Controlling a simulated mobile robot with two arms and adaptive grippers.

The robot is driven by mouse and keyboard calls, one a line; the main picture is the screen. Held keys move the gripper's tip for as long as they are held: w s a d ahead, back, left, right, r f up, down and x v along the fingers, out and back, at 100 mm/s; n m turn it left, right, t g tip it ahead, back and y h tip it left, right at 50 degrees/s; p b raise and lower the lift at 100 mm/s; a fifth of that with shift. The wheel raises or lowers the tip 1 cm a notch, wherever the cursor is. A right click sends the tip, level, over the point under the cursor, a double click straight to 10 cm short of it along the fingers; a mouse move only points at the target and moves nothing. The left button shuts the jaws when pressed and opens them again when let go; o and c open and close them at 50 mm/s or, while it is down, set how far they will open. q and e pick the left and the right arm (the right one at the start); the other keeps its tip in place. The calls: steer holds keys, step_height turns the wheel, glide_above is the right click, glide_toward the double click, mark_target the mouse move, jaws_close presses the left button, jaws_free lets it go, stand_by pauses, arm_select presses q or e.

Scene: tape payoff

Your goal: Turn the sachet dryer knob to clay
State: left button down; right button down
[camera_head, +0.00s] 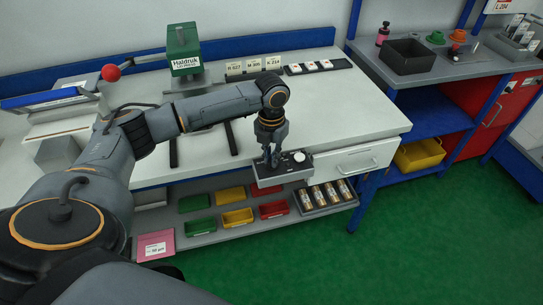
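My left gripper (270,163) points down over the left part of the box, just left of the white knob. Its fingers look close together, and whether they hold a knob between them is hidden. I cannot read any label or clay mark on the box, nor tell which knob is the sachet dryer's. My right gripper is out of view.
A green Haldruk machine (183,50) stands at the back, with label cards (253,66) beside it. A red ball-ended lever (111,73) is at left. Below are coloured bins (237,217) and a tray of rolls (327,197).

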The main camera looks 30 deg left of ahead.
arm_select(q)
steer(key=shift+r+n+p, duration=0.15)
steer(key=shift+n+p, duration=0.15)
steer(key=shift+p, duration=0.25)
steer(key=n+p, duration=0.6)
steer(key=p, duration=0.1)
steer(key=shift+r+p, duration=0.15)
steer(key=shift+p, duration=0.25)
steer(key=shift+n+p, duration=0.8)
steer(key=shift+n, duration=0.3)
steer(key=n+p, duration=0.3)
steer(key=n, duration=0.1)
steer(key=n+p, duration=0.3)
steer(key=n, duration=0.2)
steer(key=shift+w, duration=0.1)
steer(key=shift+f+n, duration=0.2)
steer(key=shift+n, duration=0.1)
steer(key=c, duration=1.4)
jaws_free()
